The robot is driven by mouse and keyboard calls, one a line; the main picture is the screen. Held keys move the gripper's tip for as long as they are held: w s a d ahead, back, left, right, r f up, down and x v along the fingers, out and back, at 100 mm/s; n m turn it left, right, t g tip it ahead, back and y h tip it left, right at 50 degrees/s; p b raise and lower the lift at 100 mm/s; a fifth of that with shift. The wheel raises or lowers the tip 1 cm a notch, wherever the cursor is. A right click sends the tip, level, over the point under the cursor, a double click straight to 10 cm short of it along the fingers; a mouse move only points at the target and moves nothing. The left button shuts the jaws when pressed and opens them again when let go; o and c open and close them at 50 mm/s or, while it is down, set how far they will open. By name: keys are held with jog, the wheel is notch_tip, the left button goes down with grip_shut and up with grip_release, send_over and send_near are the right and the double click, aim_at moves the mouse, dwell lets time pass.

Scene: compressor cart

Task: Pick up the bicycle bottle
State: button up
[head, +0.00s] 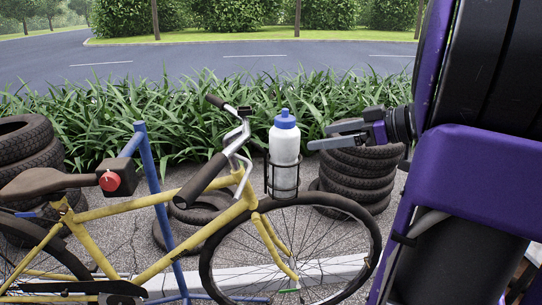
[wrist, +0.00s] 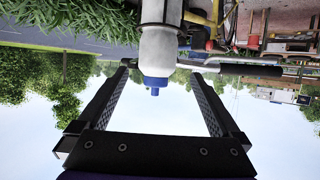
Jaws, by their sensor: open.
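The bicycle bottle (head: 285,145) is white with a blue cap. It stands upright in a dark wire cage (head: 270,178) at the front of a yellow bicycle (head: 225,215). My gripper (head: 318,137) is open and empty, just right of the bottle at about cap height in the head view. In the wrist view the picture is upside down, and the bottle (wrist: 158,50) hangs cap-down between the two fingers (wrist: 160,95), which lie to either side of its cap end.
The handlebar (head: 200,180) with its dark grip is just left of the bottle. A stack of tyres (head: 357,180) stands behind my gripper, with more tyres (head: 25,150) at the far left. A blue stand (head: 160,205) holds the bicycle. Green plants (head: 190,115) line the road behind.

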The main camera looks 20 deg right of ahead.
aim_at(285, 143)
jog(key=p+x, duration=0.1)
jog(key=x, duration=1)
jog(key=shift+w+a+f, duration=0.1)
jog(key=shift+w+f, duration=0.1)
jog(key=shift+w, duration=0.1)
jog(key=shift+r, duration=0.1)
grip_shut()
